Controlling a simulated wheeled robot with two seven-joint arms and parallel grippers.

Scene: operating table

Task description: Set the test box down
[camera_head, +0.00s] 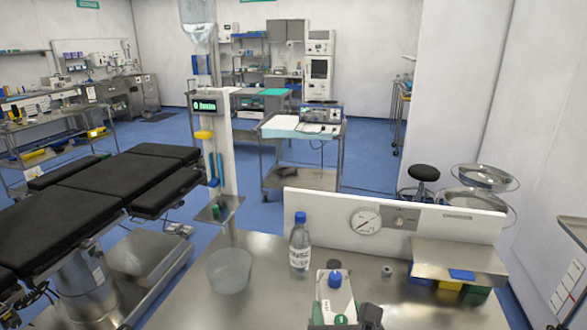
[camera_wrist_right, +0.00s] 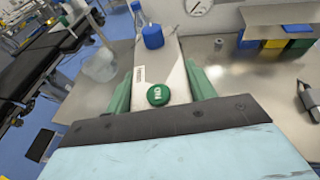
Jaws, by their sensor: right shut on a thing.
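The test box, a white case (camera_head: 336,300) with a label and a round green button, is at the front middle of the metal table in the head view. It also shows in the right wrist view (camera_wrist_right: 165,72). My right gripper (camera_wrist_right: 160,90) is shut on it, with a green finger along each side. In the head view my right gripper (camera_head: 345,322) shows only in part at the bottom edge. A blue rounded piece (camera_wrist_right: 153,37) shows at the box's far end; I cannot tell if it belongs to it. Whether the box touches the table is hidden. My left gripper is out of view.
A water bottle (camera_head: 300,243) stands just behind and left of the box, with a clear bowl (camera_head: 229,270) further left. A white panel with a gauge (camera_head: 365,221) stands at the back. A metal shelf (camera_head: 460,258) over coloured bins is at right. Bare tabletop (camera_head: 430,310) lies right of the box.

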